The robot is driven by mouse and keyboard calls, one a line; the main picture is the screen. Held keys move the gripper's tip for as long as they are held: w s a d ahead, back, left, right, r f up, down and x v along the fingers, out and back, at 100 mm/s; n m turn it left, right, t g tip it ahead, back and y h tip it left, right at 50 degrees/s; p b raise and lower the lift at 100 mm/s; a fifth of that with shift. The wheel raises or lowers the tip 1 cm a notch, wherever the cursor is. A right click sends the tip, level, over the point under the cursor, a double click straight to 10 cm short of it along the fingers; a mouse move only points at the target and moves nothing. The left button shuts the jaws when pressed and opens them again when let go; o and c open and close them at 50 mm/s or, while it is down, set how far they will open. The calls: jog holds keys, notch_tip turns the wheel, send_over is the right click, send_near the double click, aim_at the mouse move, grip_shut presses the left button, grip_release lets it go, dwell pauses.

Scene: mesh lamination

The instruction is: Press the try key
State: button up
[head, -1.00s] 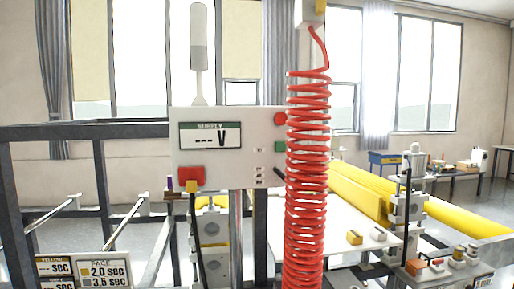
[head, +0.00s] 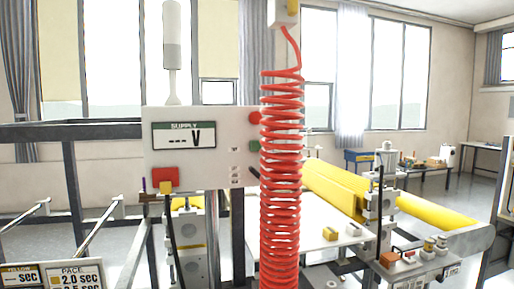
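A white control panel (head: 215,172) stands in the middle, with a display (head: 184,136) reading "SUPPLY --- V". A red block (head: 165,176) sits at its lower left. A red button (head: 254,118) and a green button (head: 254,146) are at its right edge, partly behind a red coiled hose. A small grey control box (head: 420,270) at the lower right carries an orange-red key (head: 390,258) and several pale knobs. No label reading "try" is legible, so I cannot tell which key it is. My gripper is not in view.
The red coiled hose (head: 281,170) hangs in front of the panel's right side. A sign reading "PACE" (head: 78,276) is at the lower left. A dark frame (head: 75,190) stands on the left. Yellow rollers (head: 400,207) and a white table (head: 310,236) lie behind on the right.

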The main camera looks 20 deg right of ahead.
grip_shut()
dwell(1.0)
